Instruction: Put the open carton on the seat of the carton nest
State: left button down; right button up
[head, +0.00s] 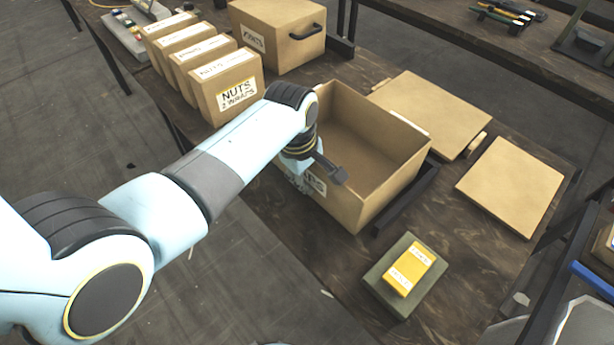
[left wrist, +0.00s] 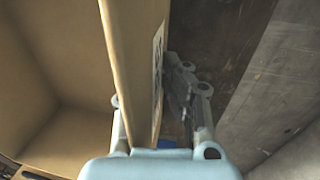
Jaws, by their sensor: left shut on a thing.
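The open carton (head: 372,130) is a tan, empty, open-topped box on the dark wooden bench in the head view. A label shows partly on its near side. My left gripper (head: 312,178) is at its near-left wall, shut on the wall, with one finger inside and one outside. In the left wrist view the carton wall (left wrist: 137,60) stands between the two fingers (left wrist: 157,115). A dark rail (head: 405,200) runs along the carton's right side and may be part of the carton nest; its seat cannot be made out. My right gripper is not in view.
Several nuts cartons (head: 225,85) stand in a row at the back left, by a closed box with a handle (head: 280,35). Flat tan boards (head: 440,110) (head: 510,185) lie to the right. A yellow box (head: 409,268) sits on a green block (head: 385,290) in front.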

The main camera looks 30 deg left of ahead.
pick_arm(q)
jog(key=shift+f, duration=0.4)
jog(key=c, duration=1.4)
grip_release()
